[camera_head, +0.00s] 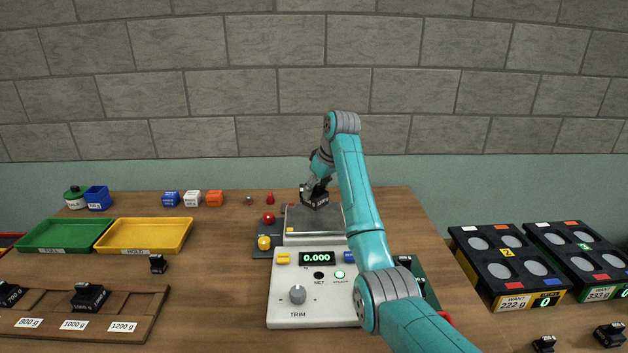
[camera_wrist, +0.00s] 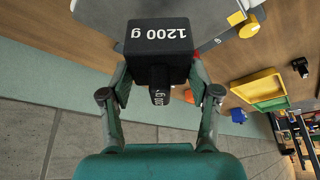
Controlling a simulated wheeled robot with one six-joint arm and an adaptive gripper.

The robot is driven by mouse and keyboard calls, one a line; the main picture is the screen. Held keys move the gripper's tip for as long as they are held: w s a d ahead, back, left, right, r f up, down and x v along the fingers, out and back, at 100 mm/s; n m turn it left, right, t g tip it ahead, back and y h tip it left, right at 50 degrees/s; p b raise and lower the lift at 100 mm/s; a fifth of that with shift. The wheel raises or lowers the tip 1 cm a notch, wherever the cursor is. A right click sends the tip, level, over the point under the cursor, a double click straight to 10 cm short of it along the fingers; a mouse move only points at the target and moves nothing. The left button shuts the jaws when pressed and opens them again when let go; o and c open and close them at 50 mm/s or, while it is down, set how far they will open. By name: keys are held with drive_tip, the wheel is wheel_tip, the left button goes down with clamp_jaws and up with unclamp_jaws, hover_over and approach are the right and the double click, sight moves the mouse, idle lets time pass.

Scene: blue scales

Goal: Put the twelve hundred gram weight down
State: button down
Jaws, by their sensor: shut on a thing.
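The 1200 g weight (camera_wrist: 158,38) is a black block with white lettering and a smaller knob. My gripper (camera_wrist: 160,76) is shut on it, with a finger on either side of the knob. In the head view the weight (camera_head: 318,200) is dark and small, and my gripper (camera_head: 318,184) is above it, partly hidden by my arm. The weight appears over the grey pan (camera_head: 300,222) of the scale (camera_head: 283,312). The scale display (camera_head: 317,258) reads 0.000. I cannot tell whether the weight touches the pan.
A wooden rack (camera_head: 140,318) at front left has places marked 800 g, 1000 g and 1200 g; no weight shows at 1200 g. Green (camera_head: 62,236) and yellow (camera_head: 146,236) trays lie behind it. Black panels with round pads (camera_head: 498,268) stand at right. Coloured blocks sit at the back.

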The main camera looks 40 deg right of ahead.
sight(318, 193)
drive_tip(key=shift+a+f, duration=0.1)
drive_tip(key=shift+f, duration=1.7)
drive_tip(key=shift+f, duration=0.15)
drive_tip(key=shift+c, duration=1.2)
unclamp_jaws()
drive_tip(key=shift+f, duration=0.1)
